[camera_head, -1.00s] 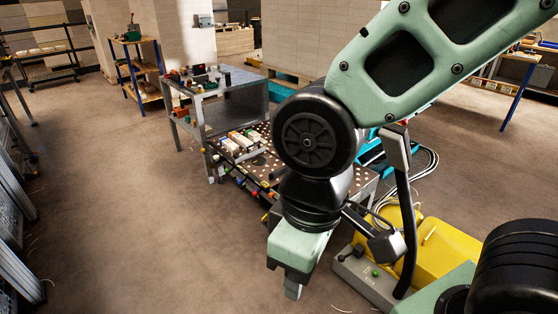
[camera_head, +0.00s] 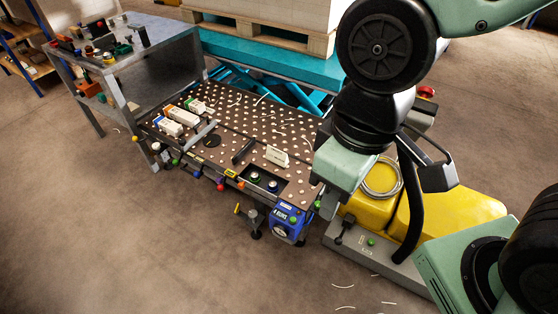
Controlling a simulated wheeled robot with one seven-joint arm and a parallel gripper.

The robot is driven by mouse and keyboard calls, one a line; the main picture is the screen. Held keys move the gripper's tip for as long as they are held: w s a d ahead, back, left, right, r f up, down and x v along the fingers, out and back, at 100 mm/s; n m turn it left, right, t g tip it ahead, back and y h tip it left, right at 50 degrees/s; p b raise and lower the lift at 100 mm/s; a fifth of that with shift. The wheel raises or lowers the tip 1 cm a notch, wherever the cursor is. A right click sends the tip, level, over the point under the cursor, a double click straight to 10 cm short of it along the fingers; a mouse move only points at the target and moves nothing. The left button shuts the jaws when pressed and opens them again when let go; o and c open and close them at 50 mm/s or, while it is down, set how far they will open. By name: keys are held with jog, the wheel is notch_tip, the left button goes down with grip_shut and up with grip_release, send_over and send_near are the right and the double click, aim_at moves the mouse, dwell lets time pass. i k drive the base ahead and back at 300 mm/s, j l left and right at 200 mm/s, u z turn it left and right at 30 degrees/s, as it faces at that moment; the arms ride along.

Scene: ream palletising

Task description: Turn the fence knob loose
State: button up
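A low ball-studded table (camera_head: 235,125) stands in the middle of the view. A dark upright fence-like bar (camera_head: 243,151) and a grey bar (camera_head: 201,132) lie across its top. Several small coloured knobs sit along its front edge, among them a red one (camera_head: 220,187) and an orange one (camera_head: 241,184). I cannot tell which is the fence knob. My gripper (camera_head: 341,190) hangs over the table's right end, pointing down, apart from the knobs on the left. Its fingers are too unclear to tell whether it is open or shut.
A blue box with a dial (camera_head: 287,222) hangs at the table's front right corner. A yellow-covered unit (camera_head: 450,220) lies at right. A grey tool bench (camera_head: 125,50) stands at left, a pallet (camera_head: 270,30) on a teal lift behind.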

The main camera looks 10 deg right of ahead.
aim_at(183, 142)
jog(key=i+j, duration=0.3)
jog(key=j, duration=0.15)
jog(key=i+j, duration=0.3)
jog(key=j, duration=0.2)
jog(key=i+j, duration=0.65)
jog(key=j, duration=0.3)
jog(key=i+j, duration=0.3)
jog(key=j, duration=0.15)
